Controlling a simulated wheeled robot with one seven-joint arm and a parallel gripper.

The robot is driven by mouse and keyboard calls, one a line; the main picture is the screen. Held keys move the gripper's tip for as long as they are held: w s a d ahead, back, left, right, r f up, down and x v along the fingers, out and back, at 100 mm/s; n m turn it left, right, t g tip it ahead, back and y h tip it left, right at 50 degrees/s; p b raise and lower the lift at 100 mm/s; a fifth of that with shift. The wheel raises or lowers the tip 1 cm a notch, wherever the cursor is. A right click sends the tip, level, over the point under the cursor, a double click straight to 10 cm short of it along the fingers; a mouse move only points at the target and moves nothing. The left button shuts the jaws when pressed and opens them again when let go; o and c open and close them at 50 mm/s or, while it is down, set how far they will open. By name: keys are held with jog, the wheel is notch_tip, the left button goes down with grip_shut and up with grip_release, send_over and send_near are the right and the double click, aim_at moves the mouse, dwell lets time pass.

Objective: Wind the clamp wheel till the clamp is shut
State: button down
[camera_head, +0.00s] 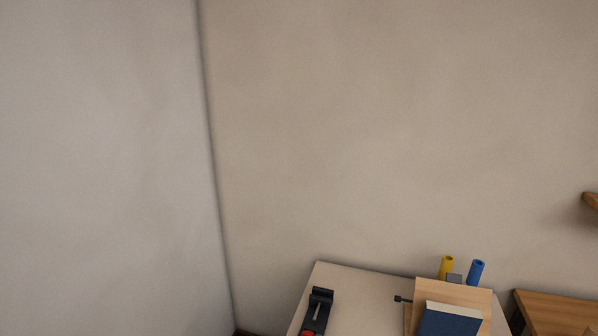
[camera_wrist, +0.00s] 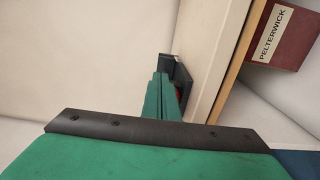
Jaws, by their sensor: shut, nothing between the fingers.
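The clamp (camera_head: 321,297) is a dark block-like device on the pale table, at the bottom of the head view. Its red wheel (camera_head: 309,333) shows partly at the picture's lower edge. In the wrist view the dark clamp (camera_wrist: 183,75) shows beyond my fingertips, with a sliver of red beside them. My gripper (camera_wrist: 164,92) has green fingers, which are closed together and empty. The fingers hide part of the clamp, and I cannot tell whether they touch it. The gripper is not in the head view. How far the clamp's jaws are apart is unclear.
The pale table (camera_head: 350,283) also holds a wooden box (camera_head: 453,289), a dark blue block (camera_head: 452,320), and yellow (camera_head: 447,267) and blue (camera_head: 476,271) cylinders. A wooden table (camera_head: 552,312) stands at right. The wrist view shows a dark red box (camera_wrist: 283,38) marked PELTERWICK.

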jog(key=shift+a+f, duration=0.1)
jog(key=shift+a, duration=0.05)
dwell(0.3)
jog(key=shift+f, duration=1.05)
jog(key=shift+a+f, duration=0.15)
jog(key=shift+f, duration=0.25)
dwell(0.3)
jog(key=shift+d+f, duration=0.2)
jog(key=shift+d, duration=0.15)
jog(key=v, duration=0.6)
jog(key=shift+d, duration=0.2)
